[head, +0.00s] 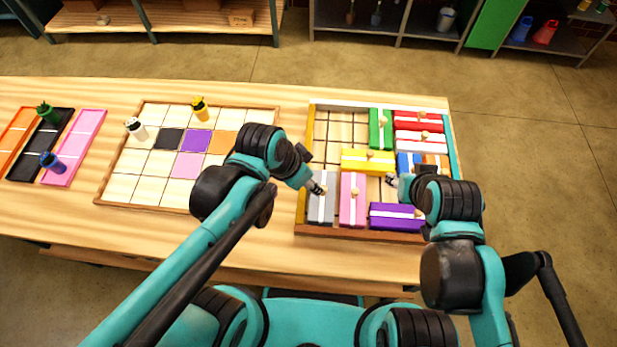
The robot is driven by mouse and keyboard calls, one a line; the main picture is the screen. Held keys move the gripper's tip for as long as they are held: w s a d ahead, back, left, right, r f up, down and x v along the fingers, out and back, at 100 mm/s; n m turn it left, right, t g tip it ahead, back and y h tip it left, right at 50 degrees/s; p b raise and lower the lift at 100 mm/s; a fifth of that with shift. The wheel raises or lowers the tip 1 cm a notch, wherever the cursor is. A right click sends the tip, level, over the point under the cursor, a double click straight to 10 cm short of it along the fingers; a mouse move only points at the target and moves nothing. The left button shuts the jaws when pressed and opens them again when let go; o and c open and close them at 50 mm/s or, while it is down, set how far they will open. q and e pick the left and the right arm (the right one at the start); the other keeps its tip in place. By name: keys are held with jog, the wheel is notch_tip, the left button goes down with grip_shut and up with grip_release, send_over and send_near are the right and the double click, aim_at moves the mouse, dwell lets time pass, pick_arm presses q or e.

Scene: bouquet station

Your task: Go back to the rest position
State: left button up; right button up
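My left gripper (315,186) comes in from the left and is at the knob end of the grey block (321,212) in the sliding-block tray (365,235). I cannot tell whether it touches the knob or is open. My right arm hides part of the tray's right side.
The tray also holds yellow (355,161), pink (352,207), green (379,130), red (417,115), white (420,139) and purple (391,216) blocks. Left of it stand a grid board (98,199) with yellow (199,108) and white (135,128) bottles, and coloured strips (87,134).

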dwell(0.3)
pick_arm(q)
jog(key=a+f+n+t+y+b, duration=0.3)
jog(key=a+n+b, duration=0.4)
jog(key=a, duration=0.7)
jog(key=shift+a+f+n+t, duration=0.2)
jog(key=shift+n+t, duration=0.3)
jog(key=shift+n, duration=0.5)
